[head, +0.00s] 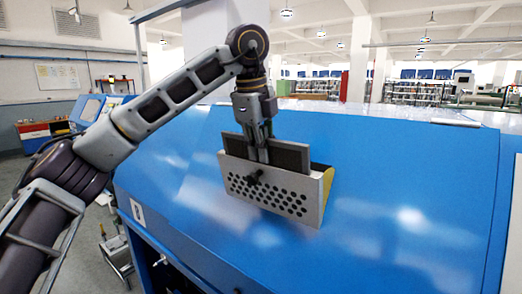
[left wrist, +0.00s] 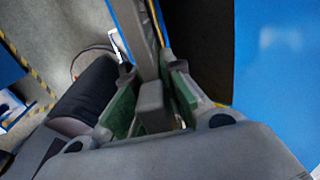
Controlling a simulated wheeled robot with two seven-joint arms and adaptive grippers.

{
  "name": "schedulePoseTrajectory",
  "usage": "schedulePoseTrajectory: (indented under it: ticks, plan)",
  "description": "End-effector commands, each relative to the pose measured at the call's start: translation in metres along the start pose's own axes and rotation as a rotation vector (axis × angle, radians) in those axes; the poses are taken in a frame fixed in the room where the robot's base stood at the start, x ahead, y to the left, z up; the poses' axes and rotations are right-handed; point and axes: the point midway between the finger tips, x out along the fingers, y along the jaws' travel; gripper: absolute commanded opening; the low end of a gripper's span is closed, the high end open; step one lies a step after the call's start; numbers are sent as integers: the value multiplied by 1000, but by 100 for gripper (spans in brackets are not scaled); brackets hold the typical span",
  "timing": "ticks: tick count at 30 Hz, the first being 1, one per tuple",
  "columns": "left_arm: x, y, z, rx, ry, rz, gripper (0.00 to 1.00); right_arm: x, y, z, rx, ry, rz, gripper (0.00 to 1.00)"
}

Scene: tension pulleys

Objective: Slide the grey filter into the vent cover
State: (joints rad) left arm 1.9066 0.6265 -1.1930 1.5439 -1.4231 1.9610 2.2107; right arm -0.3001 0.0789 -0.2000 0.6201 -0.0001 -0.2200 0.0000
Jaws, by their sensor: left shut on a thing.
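The vent cover (head: 268,196) is a pale box with a perforated front and a dark knob, mounted on the sloping blue machine panel. The grey filter (head: 291,155) is a dark flat plate standing at the cover's open top. Its lower part is hidden behind the cover's front, so how deep it sits cannot be told. My left gripper (head: 262,153) points down from above and is shut on the filter near its middle. The left wrist view shows my left gripper's fingers (left wrist: 150,80) on both sides of a grey piece. My right gripper is not in view.
The blue machine panel (head: 390,185) is wide and clear to the right of the cover. A yellow inner side (head: 327,184) shows at the cover's right end. A small cart (head: 116,250) stands on the floor at lower left. Shelves are far behind.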

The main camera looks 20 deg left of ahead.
Motion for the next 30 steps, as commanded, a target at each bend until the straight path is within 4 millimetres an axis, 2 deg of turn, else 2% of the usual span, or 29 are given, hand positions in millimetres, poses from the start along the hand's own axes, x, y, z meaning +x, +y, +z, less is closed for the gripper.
schedulePoseTrajectory:
  ticks: [16,30]
  plan:
    - [9,0,0,0,0,0,0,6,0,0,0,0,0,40]
    - [5,0,-1,2,0,5,0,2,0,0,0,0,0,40]
